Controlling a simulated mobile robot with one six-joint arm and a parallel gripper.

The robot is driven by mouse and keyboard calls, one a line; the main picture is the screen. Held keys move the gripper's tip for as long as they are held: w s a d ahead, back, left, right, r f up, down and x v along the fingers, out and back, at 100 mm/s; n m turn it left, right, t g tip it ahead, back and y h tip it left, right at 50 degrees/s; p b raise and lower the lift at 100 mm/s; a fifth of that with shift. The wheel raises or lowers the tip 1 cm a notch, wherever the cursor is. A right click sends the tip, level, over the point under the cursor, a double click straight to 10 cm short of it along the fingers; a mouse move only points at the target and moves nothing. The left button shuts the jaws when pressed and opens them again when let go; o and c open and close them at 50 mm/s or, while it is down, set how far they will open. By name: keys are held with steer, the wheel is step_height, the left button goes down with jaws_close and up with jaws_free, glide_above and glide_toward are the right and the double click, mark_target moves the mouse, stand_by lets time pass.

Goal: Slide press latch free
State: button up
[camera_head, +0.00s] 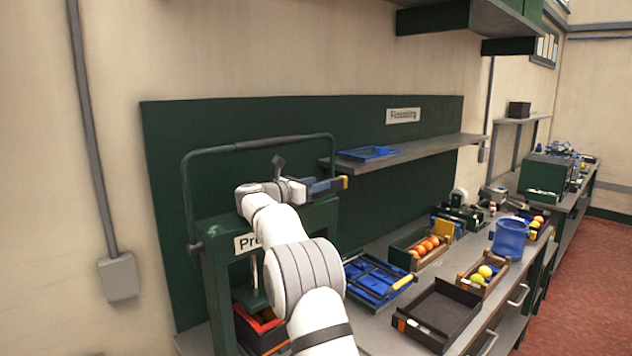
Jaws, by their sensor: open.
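The press (210,262) is a dark green frame at the left, with a white label partly hidden by my arm. My gripper (342,183) is open at the upper right of the press, pointing right, with nothing visibly held. I cannot tell whether it touches the press or the handle. I cannot make out the latch; my arm covers much of the press front. A dark crate with a red edge (271,318) sits low inside the press, partly hidden.
A grey shelf (425,151) with a blue tray (367,153) lies right of my gripper. The bench holds a blue tray with tools (372,280), an empty dark tray (440,312), fruit crates (421,249) and a blue bucket (509,237). A green board stands behind.

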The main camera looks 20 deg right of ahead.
steer(key=shift+c, duration=0.4)
jaws_close()
